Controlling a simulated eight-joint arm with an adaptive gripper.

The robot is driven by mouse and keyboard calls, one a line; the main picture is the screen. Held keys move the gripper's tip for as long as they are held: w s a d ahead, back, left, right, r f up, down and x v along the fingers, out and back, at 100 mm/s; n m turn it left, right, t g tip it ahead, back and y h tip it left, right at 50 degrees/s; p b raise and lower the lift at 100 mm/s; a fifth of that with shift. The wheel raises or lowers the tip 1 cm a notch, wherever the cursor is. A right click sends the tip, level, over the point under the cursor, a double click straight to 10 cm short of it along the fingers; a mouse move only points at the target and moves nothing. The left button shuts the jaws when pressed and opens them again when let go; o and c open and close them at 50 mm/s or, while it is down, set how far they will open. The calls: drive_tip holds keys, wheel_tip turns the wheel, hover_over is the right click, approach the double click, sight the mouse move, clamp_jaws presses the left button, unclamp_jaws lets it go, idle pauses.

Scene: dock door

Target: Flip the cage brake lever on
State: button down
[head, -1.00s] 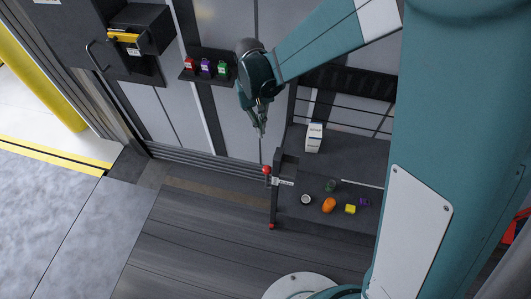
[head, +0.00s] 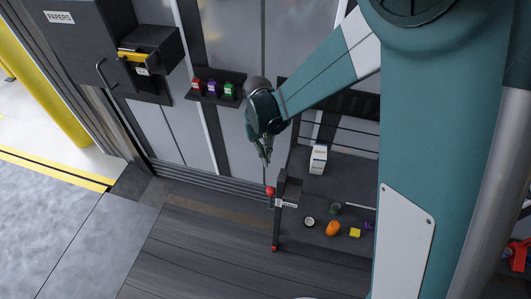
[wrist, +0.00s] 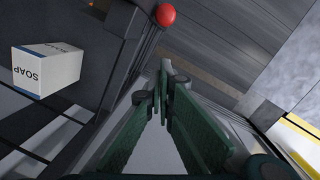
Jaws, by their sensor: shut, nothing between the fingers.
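The cage brake lever has a red ball knob (head: 270,191) and stands at the left front corner of the roll cage (head: 276,225), beside a small label (head: 286,204). In the wrist view the red knob (wrist: 165,14) is at the top, beyond the fingertips, with its stalk running down beside the cage's dark side. My gripper (head: 266,160) is just above the knob in the head view, pointing down, apart from it. In the wrist view my gripper's fingers (wrist: 165,75) meet at the tips, shut and empty.
A soap box (head: 318,159) stands on the cage's deck; it also shows in the wrist view (wrist: 47,70). A white-topped can (head: 309,222), an orange item (head: 333,228) and a yellow block (head: 355,233) lie nearby. Floor left of the cage is clear.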

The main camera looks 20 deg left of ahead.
drive_tip(key=s+d+f+b, duration=0.1)
drive_tip(key=s+d+f, duration=0.1)
drive_tip(key=s+f, duration=0.2)
drive_tip(key=shift+d+f, duration=0.2)
drive_tip(key=shift+f, duration=0.65)
drive_tip(key=shift+s, duration=0.1)
drive_tip(key=s+f+t+b, duration=0.3)
drive_tip(key=s+b, duration=0.3)
drive_tip(key=s, duration=1)
drive_tip(key=shift+s+f+b, duration=0.4)
drive_tip(key=shift+f, duration=0.1)
